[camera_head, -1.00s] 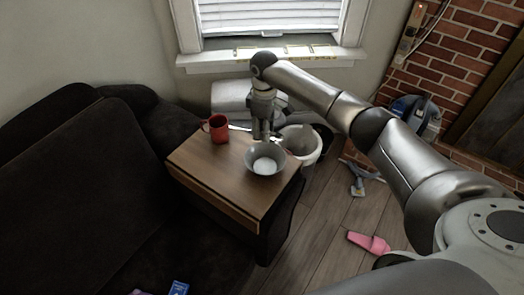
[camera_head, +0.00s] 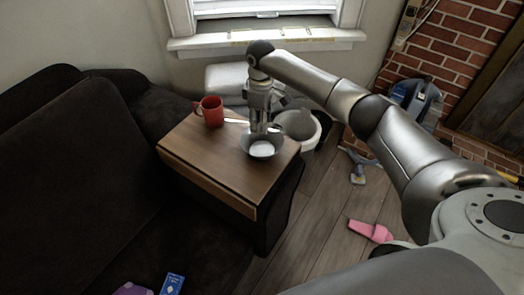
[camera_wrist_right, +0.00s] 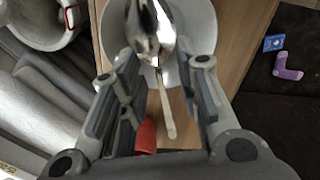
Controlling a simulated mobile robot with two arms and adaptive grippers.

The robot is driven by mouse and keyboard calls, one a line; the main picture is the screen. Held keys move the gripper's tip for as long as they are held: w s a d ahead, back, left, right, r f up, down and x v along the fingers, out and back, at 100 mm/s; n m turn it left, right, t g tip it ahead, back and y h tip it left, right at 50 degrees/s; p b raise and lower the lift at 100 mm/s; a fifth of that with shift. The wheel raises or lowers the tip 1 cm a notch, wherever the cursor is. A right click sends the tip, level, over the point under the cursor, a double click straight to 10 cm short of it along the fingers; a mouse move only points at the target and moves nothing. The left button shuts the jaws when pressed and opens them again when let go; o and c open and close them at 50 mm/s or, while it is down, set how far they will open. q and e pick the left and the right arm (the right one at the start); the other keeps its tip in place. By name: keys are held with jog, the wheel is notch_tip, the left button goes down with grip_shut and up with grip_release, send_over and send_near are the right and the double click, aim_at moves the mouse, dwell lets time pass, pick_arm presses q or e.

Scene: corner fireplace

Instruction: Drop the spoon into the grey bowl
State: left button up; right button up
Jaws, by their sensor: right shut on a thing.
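The grey bowl (camera_head: 278,145) stands near the right end of the small wooden table. My right gripper (camera_head: 259,129) is directly above it, pointing down, with its fingertips close to the bowl's far side. It is shut on the silver spoon (camera_head: 236,121), whose handle sticks out to the left in the head view. In the right wrist view, the spoon (camera_wrist_right: 152,30) shows between the fingers, its shiny head over the grey bowl (camera_wrist_right: 204,22). The exact gap between spoon and bowl is hard to tell. My left gripper is not in view.
A red mug (camera_head: 211,111) stands on the wooden table (camera_head: 205,160), left of the bowl. A white bin (camera_head: 312,132) is behind the table's right end. A dark sofa (camera_head: 85,180) is at left. A pink slipper (camera_head: 370,231) lies on the floor.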

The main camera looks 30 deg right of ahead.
jog(key=o, duration=1.1)
jog(key=shift+c, duration=0.2)
jog(key=shift+r, duration=0.25)
notch_tip(320, 180, up, 12)
jog(key=shift+f, duration=0.2)
jog(key=shift+w+d, duration=0.1)
